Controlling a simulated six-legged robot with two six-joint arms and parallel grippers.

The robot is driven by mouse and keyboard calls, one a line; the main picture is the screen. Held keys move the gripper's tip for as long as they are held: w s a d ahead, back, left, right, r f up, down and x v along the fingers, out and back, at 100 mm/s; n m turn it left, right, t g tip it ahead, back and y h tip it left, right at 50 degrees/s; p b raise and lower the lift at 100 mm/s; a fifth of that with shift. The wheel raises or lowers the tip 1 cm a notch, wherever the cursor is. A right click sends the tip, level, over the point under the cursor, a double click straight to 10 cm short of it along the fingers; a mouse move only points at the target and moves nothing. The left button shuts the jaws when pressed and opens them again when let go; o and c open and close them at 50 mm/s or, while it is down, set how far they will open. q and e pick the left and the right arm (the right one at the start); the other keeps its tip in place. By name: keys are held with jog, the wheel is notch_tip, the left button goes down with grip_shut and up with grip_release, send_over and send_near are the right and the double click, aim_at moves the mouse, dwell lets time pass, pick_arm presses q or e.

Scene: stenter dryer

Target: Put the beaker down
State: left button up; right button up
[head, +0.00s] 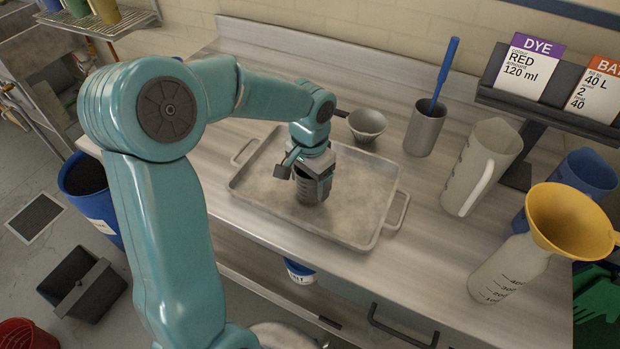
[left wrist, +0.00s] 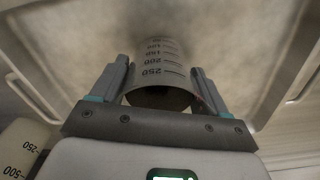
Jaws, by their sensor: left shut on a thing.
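The beaker (head: 309,188) is a grey cup with dark volume marks. It is upright at the metal tray (head: 262,200) on the bench; I cannot tell whether its base touches the tray. My left gripper (head: 314,181) is shut on the beaker from above and hides part of it. In the left wrist view the beaker (left wrist: 160,72) sits between the two fingers of my left gripper (left wrist: 160,90), its rim towards me and marks up to 250 showing. My right gripper is not in view.
Behind the tray are a ladle-like bowl (head: 367,125) and a grey container (head: 424,130) with a blue-handled tool. To the right stand a pale jug (head: 480,168) and a marked bottle (head: 508,270) with a yellow funnel (head: 570,217). The tray's right half is clear.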

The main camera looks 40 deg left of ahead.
pick_arm(q)
jog(key=o, duration=1.2)
notch_tip(320, 180, up, 12)
jog(key=shift+r+p, duration=0.15)
jog(key=shift+p, duration=0.35)
jog(key=shift+s, duration=0.15)
